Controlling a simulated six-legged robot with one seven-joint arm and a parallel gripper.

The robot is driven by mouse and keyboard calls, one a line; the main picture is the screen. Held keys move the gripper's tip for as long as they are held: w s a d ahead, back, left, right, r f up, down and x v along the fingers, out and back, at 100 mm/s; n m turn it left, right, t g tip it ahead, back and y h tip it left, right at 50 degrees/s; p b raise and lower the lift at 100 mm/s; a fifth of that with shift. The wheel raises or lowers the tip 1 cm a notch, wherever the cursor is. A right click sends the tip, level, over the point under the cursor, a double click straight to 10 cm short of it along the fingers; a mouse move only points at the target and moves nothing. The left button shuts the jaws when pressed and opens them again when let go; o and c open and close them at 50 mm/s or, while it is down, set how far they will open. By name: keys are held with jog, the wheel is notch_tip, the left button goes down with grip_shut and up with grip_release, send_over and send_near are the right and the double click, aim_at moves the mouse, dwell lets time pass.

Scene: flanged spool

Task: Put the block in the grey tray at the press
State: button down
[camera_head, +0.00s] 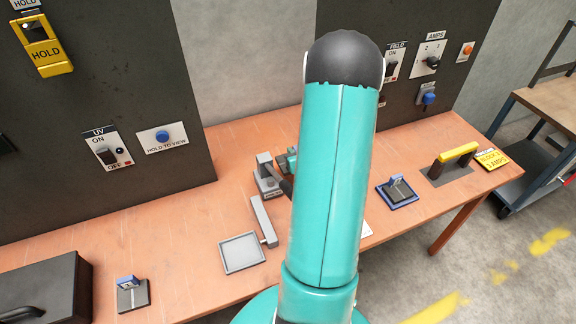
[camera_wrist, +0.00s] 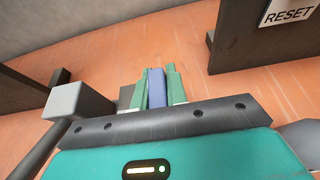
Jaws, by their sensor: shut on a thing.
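My gripper (camera_wrist: 158,85) is shut on a blue block (camera_wrist: 156,88), which stands between its two green fingers in the wrist view. In the head view, part of my gripper (camera_head: 292,158) shows just left of my arm, beside the grey press (camera_head: 267,176); the block is hidden there. A grey piece, likely of the press (camera_wrist: 78,103), is left of my fingers in the wrist view. The shallow grey tray (camera_head: 242,253) lies on the bench in front of the press and looks empty. A grey bar (camera_head: 263,221) lies beside it.
The wooden bench (camera_head: 190,220) carries a dark box (camera_head: 45,290) at front left and a small blue-topped switch (camera_head: 131,292). At right are another switch on a blue base (camera_head: 398,192) and a yellow handle (camera_head: 457,153). Dark panels stand behind.

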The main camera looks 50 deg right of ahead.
jog(key=shift+d+f, duration=0.1)
jog(key=shift+f, duration=2.95)
jog(key=shift+f, duration=0.1)
jog(key=c, duration=1.8)
grip_release()
jog(key=shift+f, duration=0.1)
jog(key=o, duration=0.4)
